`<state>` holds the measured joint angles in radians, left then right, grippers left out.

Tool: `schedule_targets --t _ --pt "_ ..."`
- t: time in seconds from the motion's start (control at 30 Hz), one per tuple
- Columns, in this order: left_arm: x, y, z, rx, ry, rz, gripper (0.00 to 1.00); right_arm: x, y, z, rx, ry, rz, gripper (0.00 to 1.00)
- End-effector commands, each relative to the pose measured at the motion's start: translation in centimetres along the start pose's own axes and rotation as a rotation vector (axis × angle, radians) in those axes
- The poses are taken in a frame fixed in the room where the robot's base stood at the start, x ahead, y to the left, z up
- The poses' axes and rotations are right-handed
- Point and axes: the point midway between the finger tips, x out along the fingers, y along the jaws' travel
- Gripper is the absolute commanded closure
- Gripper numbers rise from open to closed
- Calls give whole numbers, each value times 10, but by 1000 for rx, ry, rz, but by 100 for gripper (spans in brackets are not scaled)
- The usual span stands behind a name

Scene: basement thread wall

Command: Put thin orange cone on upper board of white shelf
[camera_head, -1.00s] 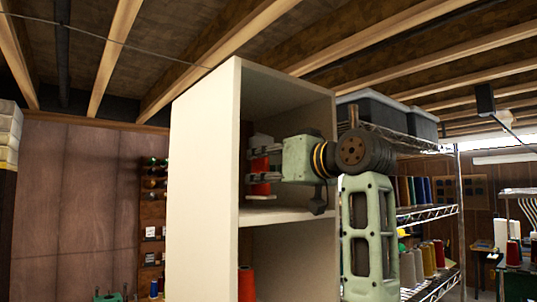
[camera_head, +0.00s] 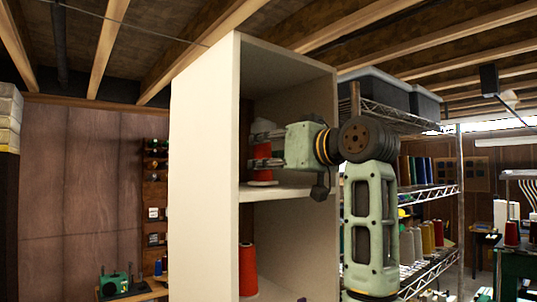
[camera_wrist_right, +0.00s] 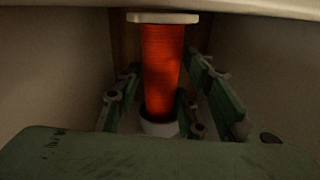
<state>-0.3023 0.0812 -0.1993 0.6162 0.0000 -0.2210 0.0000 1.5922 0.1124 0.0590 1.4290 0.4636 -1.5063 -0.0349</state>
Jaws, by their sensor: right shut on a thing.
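The thin orange cone (camera_head: 262,152) is upright in the upper compartment of the white shelf (camera_head: 204,165). Its pale base is at or just above the upper board (camera_head: 285,191); I cannot tell whether it touches. My right gripper (camera_head: 262,147) reaches in from the right and is shut on the cone. In the right wrist view the cone (camera_wrist_right: 162,65) stands between the fingers of my right gripper (camera_wrist_right: 158,103), with its pale flange at the top of the picture. My left gripper is not in view.
A larger orange cone (camera_head: 247,268) stands on the board below. The shelf's side walls flank my right gripper closely. A wire rack (camera_head: 430,190) with grey bins (camera_head: 375,95) and several thread cones stands to the right. Wooden beams run overhead.

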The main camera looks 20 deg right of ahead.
Motion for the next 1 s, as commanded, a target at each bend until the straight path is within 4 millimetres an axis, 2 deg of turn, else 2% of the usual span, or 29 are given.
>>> schedule_targets --t 0.2,0.23,0.47,0.8,0.9,1.0 --pt "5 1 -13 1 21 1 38 0 0 5 0 1 0 91" --pt "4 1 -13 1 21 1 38 0 0 5 0 1 0 63" --pt "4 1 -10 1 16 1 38 0 0 4 0 0 0 43" --pt "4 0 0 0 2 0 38 -1 0 4 0 0 0 42" --pt "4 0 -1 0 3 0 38 -9 1 4 0 2 2 42" --pt "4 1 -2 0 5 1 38 -25 1 3 -3 4 1 42"
